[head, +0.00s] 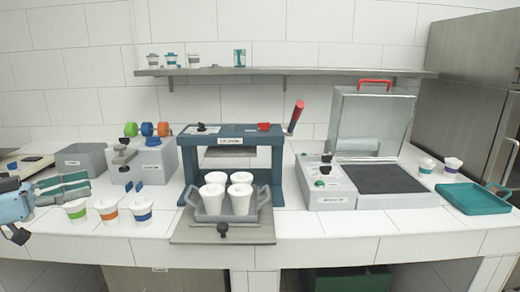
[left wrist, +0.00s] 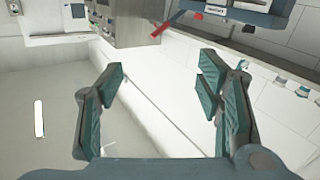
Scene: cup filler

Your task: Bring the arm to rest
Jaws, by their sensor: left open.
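My left gripper (head: 86,184) is at the far left of the head view, above the counter's left part and just behind and above the green-banded cup (head: 75,211). Its teal-padded fingers are apart with nothing between them. In the left wrist view the gripper (left wrist: 160,80) also shows its two fingers spread wide and empty. The rest of my left arm is mostly cut off at the picture's left edge. My right gripper is not in either view.
Several white cups fill a grey tray (head: 224,213) in the blue press (head: 278,160). A lidded machine (head: 330,194) and teal tray (head: 468,199) stand right.

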